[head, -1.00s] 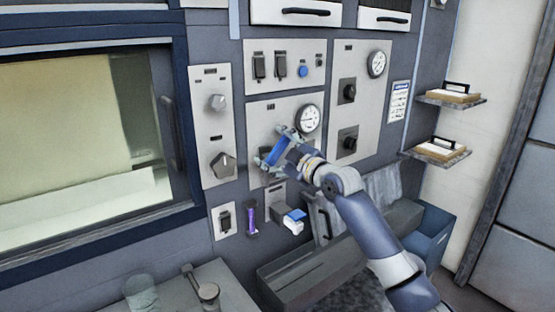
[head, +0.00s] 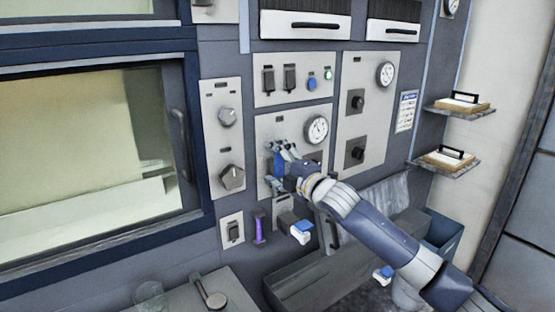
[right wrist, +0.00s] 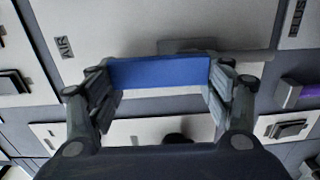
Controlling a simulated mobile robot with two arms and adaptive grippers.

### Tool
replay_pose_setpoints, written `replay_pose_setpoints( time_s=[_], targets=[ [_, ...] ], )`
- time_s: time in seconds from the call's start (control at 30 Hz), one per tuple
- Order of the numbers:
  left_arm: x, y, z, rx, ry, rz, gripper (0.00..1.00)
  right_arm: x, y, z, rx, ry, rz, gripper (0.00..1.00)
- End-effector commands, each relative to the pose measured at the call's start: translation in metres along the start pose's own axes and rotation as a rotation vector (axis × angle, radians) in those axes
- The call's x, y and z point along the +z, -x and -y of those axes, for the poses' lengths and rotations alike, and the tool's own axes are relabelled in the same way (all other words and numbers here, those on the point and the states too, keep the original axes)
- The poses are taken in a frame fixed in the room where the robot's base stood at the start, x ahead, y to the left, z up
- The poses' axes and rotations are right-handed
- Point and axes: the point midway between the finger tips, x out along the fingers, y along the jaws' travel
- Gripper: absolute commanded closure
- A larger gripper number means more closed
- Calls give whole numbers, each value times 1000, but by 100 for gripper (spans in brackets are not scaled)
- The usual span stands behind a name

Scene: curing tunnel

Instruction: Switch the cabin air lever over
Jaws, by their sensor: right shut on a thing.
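The cabin air lever sits on the panel (head: 265,130) with the round gauge; the panel's label AIR shows in the right wrist view. I take the blue bar (right wrist: 160,72) between my fingers for the lever's handle; it also shows in the head view (head: 277,171). My right gripper (head: 281,166) is at this panel, its fingers (right wrist: 160,84) shut on the two ends of the blue bar. A grey part (right wrist: 215,48) shows behind the bar. My gripper and wrist hide the lever's base in the head view. My left gripper is not in view.
A gauge (head: 316,130) is just above right of the gripper. A knob panel (head: 222,150) is to the left. A purple handle (head: 259,227) and a blue-and-white part (head: 301,231) are below. A grey trough (head: 290,290) lies under my arm. Shelves (head: 440,166) stand right.

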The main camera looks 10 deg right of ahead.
Motion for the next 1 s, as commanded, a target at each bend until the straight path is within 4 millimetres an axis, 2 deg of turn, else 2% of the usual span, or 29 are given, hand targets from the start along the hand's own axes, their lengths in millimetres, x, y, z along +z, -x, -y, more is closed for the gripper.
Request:
replay_pose_setpoints(
  time_s=[0.6,0.63,0.7,1.0],
  targets=[
    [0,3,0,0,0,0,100,-2,0,1,0,45,0,70],
    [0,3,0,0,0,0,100,-2,0,1,0,45,0,22],
    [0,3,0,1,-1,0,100,-2,0,1,0,45,0,6],
    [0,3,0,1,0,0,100,-2,0,1,0,41,0,6]
  ],
)
